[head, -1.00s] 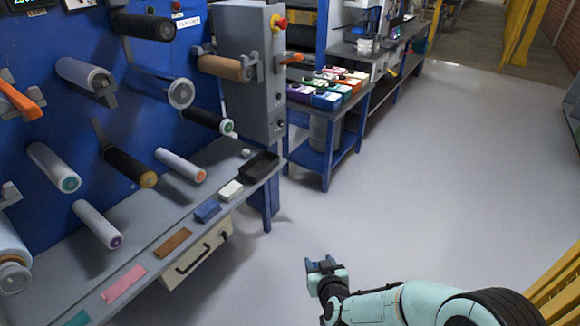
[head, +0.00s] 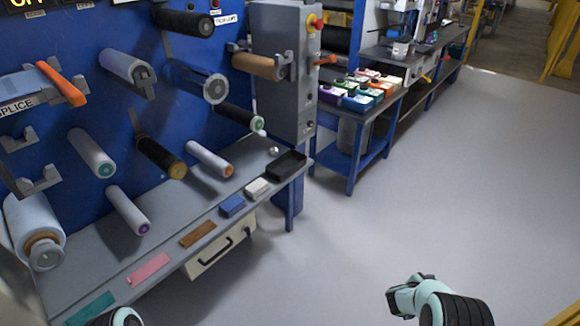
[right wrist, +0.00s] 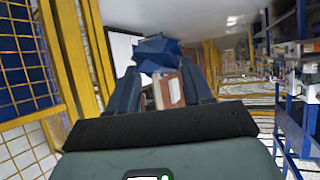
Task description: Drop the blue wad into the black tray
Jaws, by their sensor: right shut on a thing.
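The black tray (head: 288,164) lies at the far right end of the grey bench ledge in the head view. It looks empty. The blue wad (right wrist: 157,53) is a crumpled, faceted blue lump at the fingertips of my right gripper (right wrist: 163,84) in the right wrist view. My right gripper also shows at the bottom right of the head view (head: 398,298), over the floor and well apart from the tray; the wad cannot be made out there. Only a piece of my left arm shows at the bottom left; its gripper is out of sight.
A white block (head: 257,187), a blue block (head: 232,205), a brown pad (head: 198,233) and a pink pad (head: 148,269) line the bench ledge (head: 180,212). Film rollers stick out above it. The floor at right is open.

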